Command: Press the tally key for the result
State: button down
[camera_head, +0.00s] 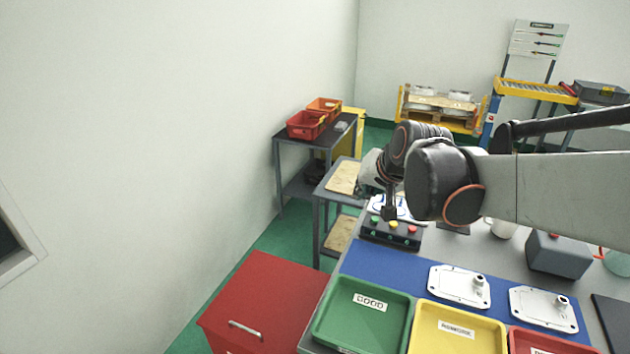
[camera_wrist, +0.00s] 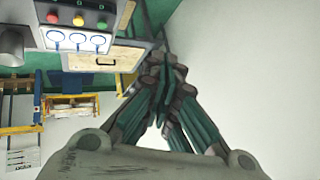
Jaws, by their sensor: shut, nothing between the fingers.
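A dark tally box (camera_head: 375,237) stands at the far left of the bench. It carries a green key (camera_head: 374,219), a yellow key (camera_head: 393,224) and a red key (camera_head: 412,229).
Two pale castings (camera_head: 459,287) (camera_head: 543,308) lie on a blue mat (camera_head: 385,269). Green (camera_head: 340,335), yellow (camera_head: 437,345) and red (camera_head: 560,345) trays line the front. A grey block (camera_head: 558,255) and a white mug (camera_head: 503,229) stand right. A red cabinet (camera_head: 265,300) is at left.

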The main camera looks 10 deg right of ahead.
jog(key=w+d+f+m, duration=0.1)
jog(key=w+d+f, duration=0.25)
jog(key=w, duration=0.25)
jog(key=w+d+f+m, duration=0.1)
jog(key=w+d+f, duration=0.1)
jog(key=w+d, duration=0.25)
jog(key=m, duration=0.2)
send_over(378, 218)
notch_tip(378, 218, down, 8)
jog(key=shift+t+h, duration=0.3)
jog(key=shift+t, duration=0.1)
jog(key=shift+s, duration=0.1)
jog(key=shift+f, duration=0.1)
notch_tip(378, 218, down, 9)
jog(key=b, duration=0.6)
jog(key=shift+f+b, duration=0.25)
jog(key=shift+b, duration=0.25)
